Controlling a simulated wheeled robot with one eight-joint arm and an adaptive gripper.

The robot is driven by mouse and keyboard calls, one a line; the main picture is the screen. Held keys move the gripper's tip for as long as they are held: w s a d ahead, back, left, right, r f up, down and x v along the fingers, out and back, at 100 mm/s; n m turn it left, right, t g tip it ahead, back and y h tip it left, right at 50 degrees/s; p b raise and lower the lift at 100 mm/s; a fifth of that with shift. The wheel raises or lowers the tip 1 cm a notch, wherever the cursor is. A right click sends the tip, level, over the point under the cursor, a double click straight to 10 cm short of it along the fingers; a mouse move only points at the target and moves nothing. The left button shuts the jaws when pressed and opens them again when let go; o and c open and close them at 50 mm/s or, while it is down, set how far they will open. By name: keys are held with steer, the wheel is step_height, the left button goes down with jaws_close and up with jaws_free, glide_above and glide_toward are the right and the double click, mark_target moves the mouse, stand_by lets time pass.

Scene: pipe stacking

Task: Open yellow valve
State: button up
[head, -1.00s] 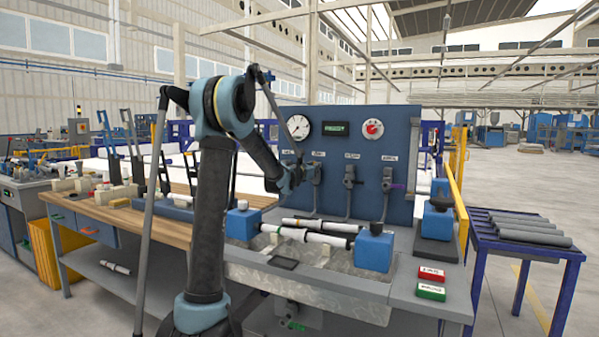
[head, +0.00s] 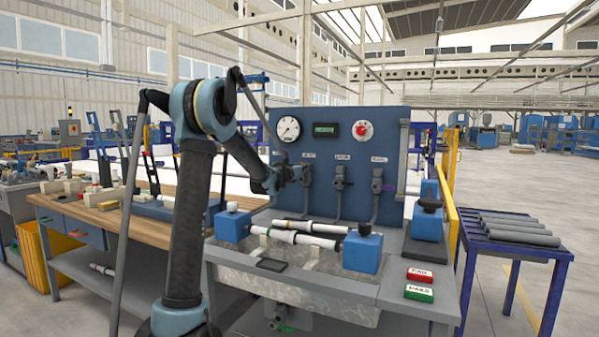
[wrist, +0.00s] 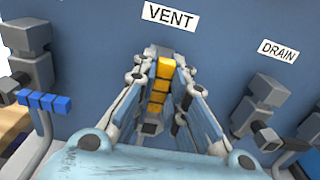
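The yellow valve handle (wrist: 159,92) shows in the wrist view under a VENT label, as a row of yellow blocks in the middle of the picture. My gripper (wrist: 164,78) has one finger on each side of the handle, with slim gaps seeming to show between them; contact is unclear. The fingers partly hide the valve body. In the head view my gripper (head: 297,174) is at the left part of the blue panel (head: 325,205), and the yellow handle cannot be made out there.
A valve with a blue handle (wrist: 45,101) is left of my gripper. The DRAIN valve (wrist: 262,105) is close on the right. Below the panel are a blue clamp block (head: 362,252) and white pipes (head: 300,238). A rack with grey pipes (head: 515,230) stands right.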

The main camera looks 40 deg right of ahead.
steer(key=o, duration=0.4)
steer(key=shift+w, duration=0.1)
steer(key=shift+c, duration=0.2)
steer(key=v, duration=1.2)
steer(key=shift+f, duration=0.1)
